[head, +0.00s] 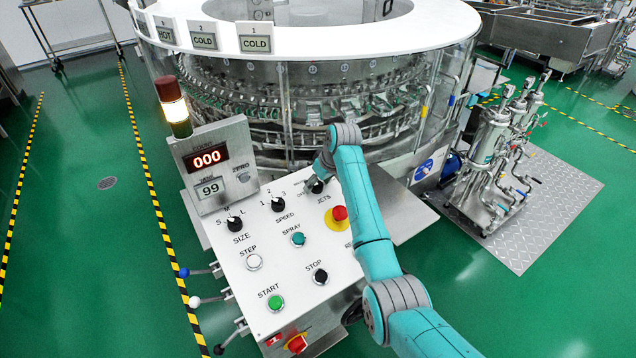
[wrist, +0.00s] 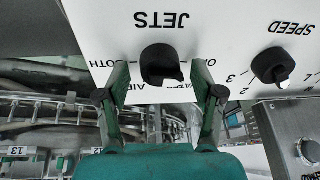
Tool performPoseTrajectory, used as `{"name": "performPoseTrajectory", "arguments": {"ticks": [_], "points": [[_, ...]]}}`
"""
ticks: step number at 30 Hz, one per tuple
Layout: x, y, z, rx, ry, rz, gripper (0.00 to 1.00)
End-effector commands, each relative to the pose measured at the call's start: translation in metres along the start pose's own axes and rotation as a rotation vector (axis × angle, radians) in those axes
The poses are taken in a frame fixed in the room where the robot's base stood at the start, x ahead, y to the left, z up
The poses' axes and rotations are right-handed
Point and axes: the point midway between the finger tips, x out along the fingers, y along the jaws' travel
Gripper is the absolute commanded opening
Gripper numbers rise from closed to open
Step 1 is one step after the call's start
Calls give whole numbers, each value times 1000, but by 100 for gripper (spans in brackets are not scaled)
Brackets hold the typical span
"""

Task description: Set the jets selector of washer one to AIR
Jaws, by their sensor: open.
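The jets selector is a black knob (wrist: 161,64) under the upside-down JETS label in the wrist view. In the head view the same knob (head: 317,187) sits at the panel's upper right, partly covered by my gripper. My gripper (wrist: 161,76) is open, with one finger on each side of the knob and a gap visible on both sides. The AIR label (wrist: 119,90) shows by the left finger, partly covered, with BOTH above it. Other labels by the right finger are partly hidden. The knob's exact pointing direction is hard to tell.
The white control panel (head: 232,262) also carries size and speed knobs (head: 278,204), a teal spray button (head: 298,239), and a red mushroom button (head: 339,212) close to my arm. A display box (head: 212,165) stands at the panel's left. The round washer (head: 300,100) lies behind.

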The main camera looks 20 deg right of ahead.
Motion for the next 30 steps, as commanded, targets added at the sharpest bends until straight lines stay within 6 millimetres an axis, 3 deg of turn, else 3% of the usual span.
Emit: {"name": "performPoseTrajectory", "arguments": {"ticks": [1,7,19,30], "points": [[0,0,0,0,0,0,59],[0,0,0,0,0,0,10],[0,1,1,58,4,8,10],[0,2,1,333,26,45,10]]}}
